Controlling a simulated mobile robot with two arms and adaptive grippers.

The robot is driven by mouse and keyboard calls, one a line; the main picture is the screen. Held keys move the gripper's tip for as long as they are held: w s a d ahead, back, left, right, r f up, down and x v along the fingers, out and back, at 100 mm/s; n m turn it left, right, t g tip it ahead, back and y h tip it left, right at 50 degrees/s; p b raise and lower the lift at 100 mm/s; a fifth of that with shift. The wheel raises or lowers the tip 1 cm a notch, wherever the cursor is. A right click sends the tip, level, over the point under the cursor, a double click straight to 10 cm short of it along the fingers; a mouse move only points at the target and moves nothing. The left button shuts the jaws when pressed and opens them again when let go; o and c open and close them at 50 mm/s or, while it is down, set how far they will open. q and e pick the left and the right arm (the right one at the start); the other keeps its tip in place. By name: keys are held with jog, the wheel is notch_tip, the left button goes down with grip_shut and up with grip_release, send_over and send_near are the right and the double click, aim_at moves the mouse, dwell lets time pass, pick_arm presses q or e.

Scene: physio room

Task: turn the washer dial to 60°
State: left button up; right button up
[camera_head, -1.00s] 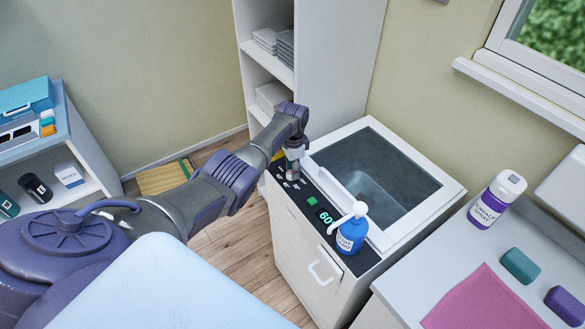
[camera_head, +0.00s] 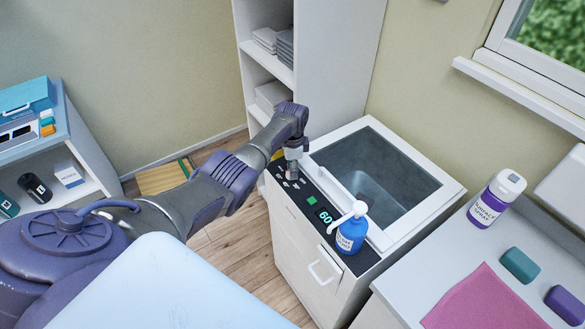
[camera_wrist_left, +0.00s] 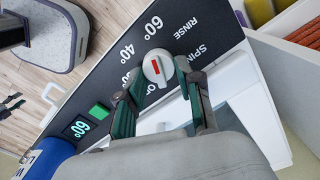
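The washer dial (camera_wrist_left: 158,68) is a white round knob with a red mark, on the black panel (camera_wrist_left: 100,75) with labels such as 60°, 40°, SPIN and RINSE. Its red mark points roughly towards the 60° label at the top. The green display (camera_wrist_left: 80,127) reads 60°, as it does in the head view (camera_head: 326,216). My left gripper (camera_wrist_left: 159,72) is open, with one fingertip on each side of the dial and small gaps beside it. In the head view my left gripper (camera_head: 293,168) is over the panel's far end and hides the dial. My right gripper is not in view.
The washer (camera_head: 300,250) has an open tub (camera_head: 370,170) beside the panel. A blue pump bottle (camera_head: 352,232) stands at the panel's near end. A shelf unit (camera_head: 335,70) stands behind. A counter (camera_head: 440,265) with a spray bottle (camera_head: 495,200) is at the right.

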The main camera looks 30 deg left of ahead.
pick_arm(q)
jog(key=o, duration=0.4)
notch_tip(320, 180, up, 12)
jog(key=shift+r, duration=0.1)
dwell(0.4)
jog(key=shift+f, duration=0.2)
